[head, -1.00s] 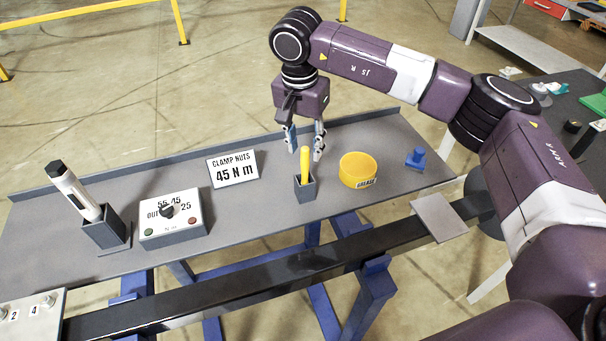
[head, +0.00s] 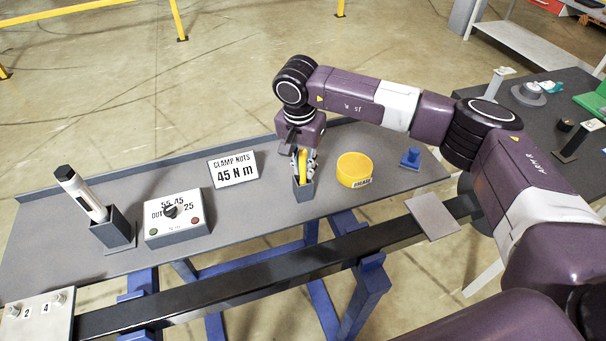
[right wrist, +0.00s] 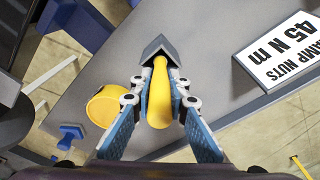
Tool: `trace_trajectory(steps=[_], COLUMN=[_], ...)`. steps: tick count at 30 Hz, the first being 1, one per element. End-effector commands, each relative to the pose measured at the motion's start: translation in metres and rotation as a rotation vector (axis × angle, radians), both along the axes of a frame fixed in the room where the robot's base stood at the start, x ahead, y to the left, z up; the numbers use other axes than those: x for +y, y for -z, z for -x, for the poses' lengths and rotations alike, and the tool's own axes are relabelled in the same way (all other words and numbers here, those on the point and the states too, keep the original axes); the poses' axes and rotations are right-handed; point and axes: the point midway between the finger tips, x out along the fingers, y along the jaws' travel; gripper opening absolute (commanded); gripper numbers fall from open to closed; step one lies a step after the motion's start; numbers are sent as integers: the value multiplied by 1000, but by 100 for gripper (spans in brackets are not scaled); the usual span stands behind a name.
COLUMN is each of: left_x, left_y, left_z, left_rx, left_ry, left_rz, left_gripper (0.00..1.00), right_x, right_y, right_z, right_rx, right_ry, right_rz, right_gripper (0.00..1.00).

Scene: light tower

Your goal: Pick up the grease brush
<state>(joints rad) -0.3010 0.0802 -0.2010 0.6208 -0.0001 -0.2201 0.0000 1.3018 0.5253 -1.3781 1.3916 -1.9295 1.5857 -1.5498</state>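The grease brush (head: 302,161) stands upright in a small dark grey holder (head: 303,190) on the bench. Only its yellow handle shows; its lower end is hidden in the holder. My right gripper (head: 304,167) is over the holder, with one finger on each side of the handle. In the right wrist view, the yellow handle (right wrist: 159,105) lies between the blue finger pads (right wrist: 160,82). The fingertips close in on it just above the holder (right wrist: 152,47) and look to be touching it. My left gripper is not in view.
A yellow grease tub (head: 354,169) stands just right of the holder, with a blue part (head: 410,158) beyond it. A clamp nuts sign (head: 233,169) and a dial box (head: 177,218) stand left. A white-and-black tool (head: 82,195) leans in another holder (head: 114,232).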

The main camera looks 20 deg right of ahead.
Motion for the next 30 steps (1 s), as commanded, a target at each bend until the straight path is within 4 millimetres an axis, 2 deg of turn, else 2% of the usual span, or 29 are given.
trace_trajectory(steps=[1,3,17,23,30], left_x=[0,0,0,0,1], left_y=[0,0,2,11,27], left_z=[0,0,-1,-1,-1], left_rx=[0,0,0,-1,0], left_ry=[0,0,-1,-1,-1], left_rz=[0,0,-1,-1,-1], left_gripper=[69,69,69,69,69], right_x=[0,0,0,0,0], right_y=[0,0,-6,-30,-83], right_z=[0,0,-1,-1,-2], right_rx=[0,0,-3,-6,-7], right_ry=[0,0,1,1,0], right_rz=[0,0,0,0,-2], right_gripper=[7,0,0,0,0])
